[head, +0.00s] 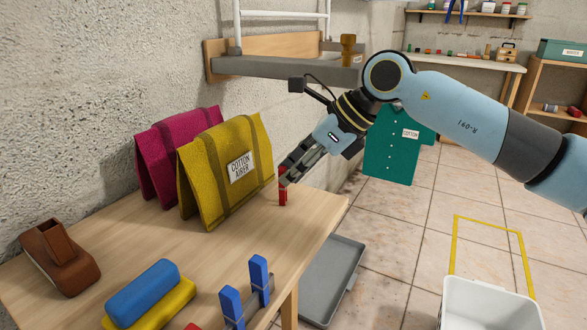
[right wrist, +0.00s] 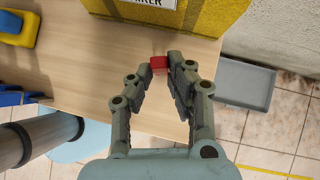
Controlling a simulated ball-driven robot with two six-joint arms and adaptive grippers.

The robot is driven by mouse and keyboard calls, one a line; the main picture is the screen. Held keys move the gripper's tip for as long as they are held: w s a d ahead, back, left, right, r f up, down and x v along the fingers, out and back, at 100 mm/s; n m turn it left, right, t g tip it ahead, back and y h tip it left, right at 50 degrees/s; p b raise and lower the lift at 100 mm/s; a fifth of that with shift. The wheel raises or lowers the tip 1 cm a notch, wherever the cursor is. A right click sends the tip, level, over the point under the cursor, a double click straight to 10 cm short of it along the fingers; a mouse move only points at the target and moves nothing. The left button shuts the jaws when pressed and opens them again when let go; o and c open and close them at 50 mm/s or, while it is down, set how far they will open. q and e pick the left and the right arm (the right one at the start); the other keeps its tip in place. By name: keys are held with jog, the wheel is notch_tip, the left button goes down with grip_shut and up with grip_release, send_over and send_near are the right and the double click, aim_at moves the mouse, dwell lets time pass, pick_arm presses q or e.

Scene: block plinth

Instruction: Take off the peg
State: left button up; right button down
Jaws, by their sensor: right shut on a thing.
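A red peg (head: 283,190) is upright at the right side of the wooden table, just right of the yellow bag (head: 255,150) labelled "COTTON" and something less legible. My right gripper (head: 287,178) reaches down from the upper right and is shut on the red peg's upper part. In the right wrist view the peg (right wrist: 159,64) shows between the fingertips (right wrist: 161,68), close to the bag's edge. I cannot tell whether the peg's lower end touches the table. Two blue pegs (head: 259,272) stand on a grey holder at the table's front. My left gripper is out of view.
A magenta bag (head: 152,170) stands behind the yellow one. A grey tray (head: 335,280) and white bin (head: 490,300) are to the right.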

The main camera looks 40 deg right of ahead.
jog(key=shift+f, duration=0.2)
jog(key=c, duration=1.2)
grip_release()
jog(key=shift+r, duration=0.1)
jog(key=shift+v, duration=3.7)
